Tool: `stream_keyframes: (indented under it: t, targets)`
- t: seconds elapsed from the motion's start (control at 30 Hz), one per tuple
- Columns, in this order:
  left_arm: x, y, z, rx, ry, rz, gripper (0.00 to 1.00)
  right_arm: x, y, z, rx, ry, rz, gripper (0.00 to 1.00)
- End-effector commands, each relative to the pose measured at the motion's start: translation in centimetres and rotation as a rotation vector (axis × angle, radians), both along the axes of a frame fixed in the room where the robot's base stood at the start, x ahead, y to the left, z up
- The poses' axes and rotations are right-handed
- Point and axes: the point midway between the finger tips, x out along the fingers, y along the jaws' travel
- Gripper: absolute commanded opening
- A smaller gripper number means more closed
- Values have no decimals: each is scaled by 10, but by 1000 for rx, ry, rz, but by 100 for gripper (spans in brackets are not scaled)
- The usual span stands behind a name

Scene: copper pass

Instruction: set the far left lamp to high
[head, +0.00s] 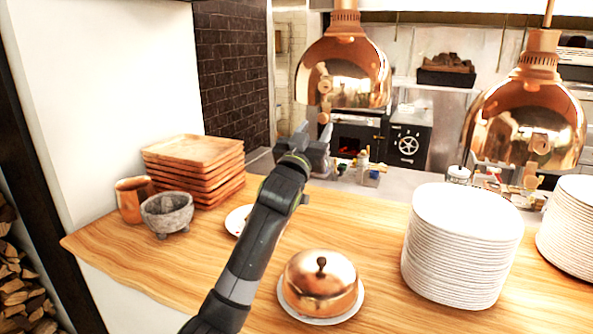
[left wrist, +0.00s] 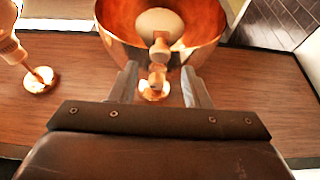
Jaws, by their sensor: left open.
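The far left lamp (head: 345,62) is a copper dome hanging at the upper middle of the head view. A small copper knob (head: 324,117) shows at its lower left rim. My left gripper (head: 313,137) is open, just below and left of that rim. In the left wrist view the copper shade (left wrist: 115,22) is at the top with a pale bulb inside. The knob (left wrist: 157,76) lies between the open fingers (left wrist: 160,85), with a gap visible on each side. I cannot tell its setting. My right gripper is not in view.
A second copper lamp (head: 525,110) hangs at the right. Below on the wooden counter (head: 215,268) are a copper cloche (head: 320,285), a plate stack (head: 461,245), wooden trays (head: 195,170), a stone bowl (head: 167,212) and a copper cup (head: 133,200). The counter's front left is clear.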

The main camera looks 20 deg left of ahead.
Motion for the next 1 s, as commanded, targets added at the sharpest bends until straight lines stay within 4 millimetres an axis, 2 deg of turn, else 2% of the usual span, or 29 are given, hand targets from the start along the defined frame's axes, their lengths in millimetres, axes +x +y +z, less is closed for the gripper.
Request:
stream_keyframes:
  t: [0.03,0.4,0.6,0.8,1.0]
  targets:
    - [-8,1,-7,0,-1,0,43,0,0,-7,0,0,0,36]
    - [-66,3,-31,1,-2,0,43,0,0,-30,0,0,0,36]
    - [-91,3,-39,1,-3,0,43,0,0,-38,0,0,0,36]
    - [-101,4,-42,1,-1,0,43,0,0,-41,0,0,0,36]
    - [-102,4,-42,1,-2,0,43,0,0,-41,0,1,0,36]
